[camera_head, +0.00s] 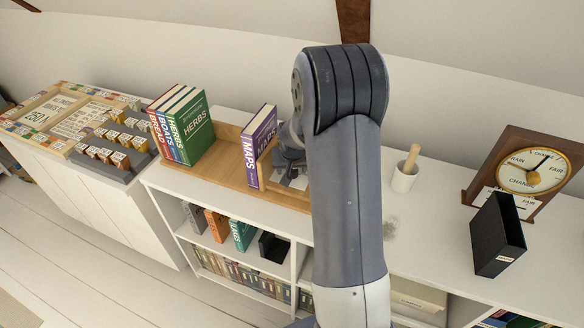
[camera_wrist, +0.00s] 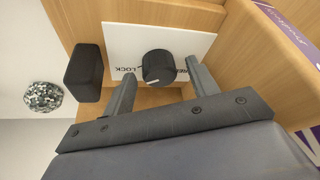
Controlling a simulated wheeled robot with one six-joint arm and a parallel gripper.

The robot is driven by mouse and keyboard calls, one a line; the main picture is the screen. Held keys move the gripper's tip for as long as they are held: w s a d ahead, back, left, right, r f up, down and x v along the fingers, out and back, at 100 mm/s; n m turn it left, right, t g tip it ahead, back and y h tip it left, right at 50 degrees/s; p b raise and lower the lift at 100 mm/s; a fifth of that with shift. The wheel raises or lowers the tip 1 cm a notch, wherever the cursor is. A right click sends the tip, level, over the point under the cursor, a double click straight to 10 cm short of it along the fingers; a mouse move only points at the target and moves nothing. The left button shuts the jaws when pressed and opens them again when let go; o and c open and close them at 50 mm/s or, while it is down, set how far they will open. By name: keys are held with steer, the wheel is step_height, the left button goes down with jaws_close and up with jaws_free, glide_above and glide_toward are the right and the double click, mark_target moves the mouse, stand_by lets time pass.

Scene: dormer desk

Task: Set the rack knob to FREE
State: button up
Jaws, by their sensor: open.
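The rack knob (camera_wrist: 158,68) is a round black knob on a white plate (camera_wrist: 118,42) in the wrist view. The plate reads LOCK to the knob's left and a partly covered FREE to its right. A pale mark shows at the knob's left side, towards LOCK. My gripper (camera_wrist: 160,76) is open, with one finger on each side of the knob. I cannot tell whether either finger touches it. In the head view my gripper (camera_head: 290,160) is over the wooden rack (camera_head: 225,180), beside the purple MAPS book (camera_head: 258,147); my arm hides the knob there.
Books stand at the rack's left, the green HERBS book (camera_head: 197,130) among them. A black block (camera_wrist: 84,72) and a speckled round thing (camera_wrist: 43,97) lie left of the knob. A white cup (camera_head: 404,178), black holder (camera_head: 497,236) and dial instrument (camera_head: 535,170) stand to the right.

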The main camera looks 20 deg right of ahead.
steer(key=c, duration=1)
